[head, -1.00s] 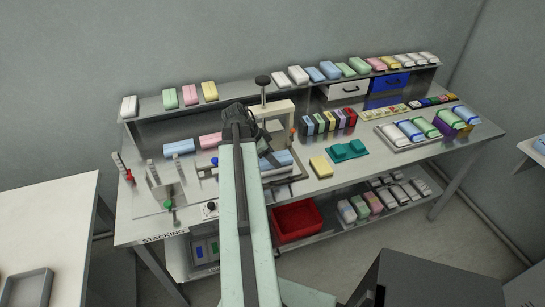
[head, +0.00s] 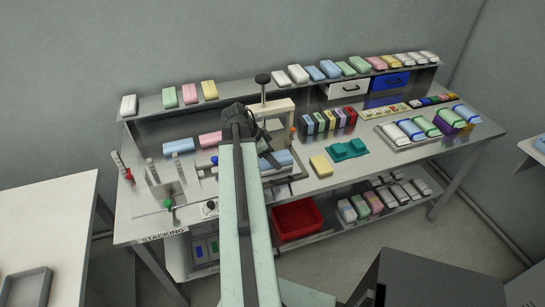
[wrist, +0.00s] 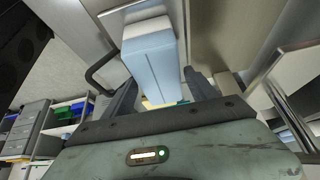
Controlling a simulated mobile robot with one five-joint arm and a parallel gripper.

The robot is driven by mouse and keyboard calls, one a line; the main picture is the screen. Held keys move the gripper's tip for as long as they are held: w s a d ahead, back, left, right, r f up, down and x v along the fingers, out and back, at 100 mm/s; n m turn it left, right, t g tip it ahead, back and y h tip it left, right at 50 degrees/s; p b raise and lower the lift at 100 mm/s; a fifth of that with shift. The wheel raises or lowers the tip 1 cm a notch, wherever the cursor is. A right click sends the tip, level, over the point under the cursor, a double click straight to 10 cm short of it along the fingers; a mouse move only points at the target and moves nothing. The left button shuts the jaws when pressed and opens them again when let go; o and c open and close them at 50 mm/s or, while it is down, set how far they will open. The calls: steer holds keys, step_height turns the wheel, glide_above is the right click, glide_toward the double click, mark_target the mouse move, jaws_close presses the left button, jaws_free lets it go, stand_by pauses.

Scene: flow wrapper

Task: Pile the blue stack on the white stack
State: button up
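A light blue stack (head: 277,159) lies beside the press in the head view, next to my gripper (head: 262,148), whose fingertips are hard to make out there. In the wrist view a pale blue block (wrist: 153,65) with a whitish part at its far end stands between the two dark fingers of my gripper (wrist: 160,75). The fingers are close to its sides; whether they touch is unclear. Another blue stack (head: 179,147) lies on the left of the bench. White stacks (head: 129,105) stand on the upper shelf; which white one is meant is unclear.
The press with its black knob (head: 263,79) rises just behind my gripper. Pegs and a green-knobbed clamp (head: 168,203) stand at the left. A yellow stack (head: 320,165) and a green holder (head: 347,150) lie to the right. A red bin (head: 296,221) sits below.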

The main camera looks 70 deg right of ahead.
steer(key=shift+o, duration=0.3)
steer(key=p+v, duration=0.7)
steer(key=v, duration=0.1)
steer(key=shift+s, duration=0.1)
steer(key=shift+f, duration=0.1)
steer(key=w+a+f+n+t+h, duration=0.1)
steer(key=w+a+n+t, duration=0.45)
steer(key=w+a, duration=1.95)
steer(key=w+a+f+n+y, duration=0.1)
steer(key=w+a+n+y, duration=0.1)
steer(key=a+n, duration=0.9)
steer(key=w+a+f+n+y, duration=0.1)
steer(key=w+a+n, duration=0.3)
steer(key=a+n, duration=0.8)
steer(key=a+y, duration=0.1)
steer(key=a, duration=0.5)
steer(key=shift+w+a+g+y, duration=0.25)
steer(key=shift+a+g+y, duration=0.05)
steer(key=shift+g, duration=0.05)
